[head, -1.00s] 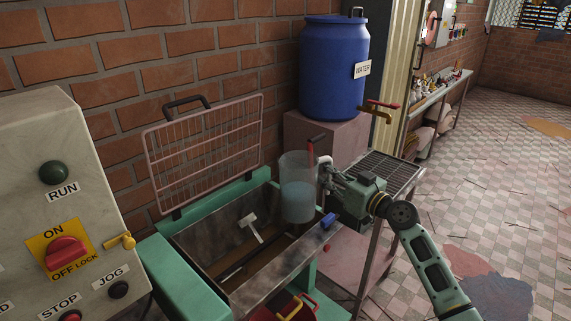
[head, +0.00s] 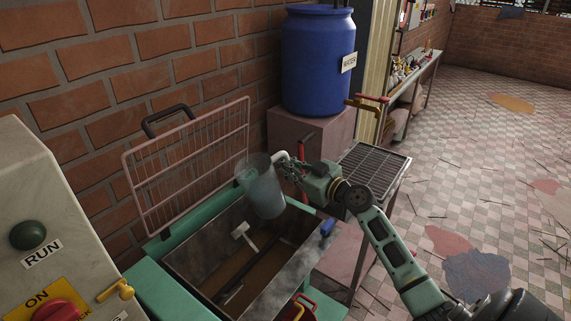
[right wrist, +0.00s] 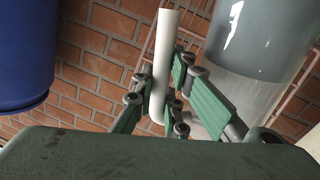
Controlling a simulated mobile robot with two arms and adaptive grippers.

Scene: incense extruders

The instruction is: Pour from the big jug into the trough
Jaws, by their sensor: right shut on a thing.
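The big jug (head: 264,193) is clear, with bluish water inside. It hangs above the far end of the open metal trough (head: 287,265), tilted with its mouth towards the left. No stream of water shows. My right gripper (head: 287,167) is shut on the jug's handle, at the jug's right side. In the right wrist view the fingers (right wrist: 170,95) close around the pale upright handle (right wrist: 168,45), and the jug (right wrist: 255,50) stands beside it. A white paddle (head: 244,237) and a dark bar lie inside the trough. My left gripper is out of view.
A pink wire guard (head: 190,165) stands raised behind the trough. A blue water barrel (head: 318,65) with a brass tap (head: 368,104) sits on a pink block, beside a drain grate (head: 374,167). A control box (head: 40,270) stands at left.

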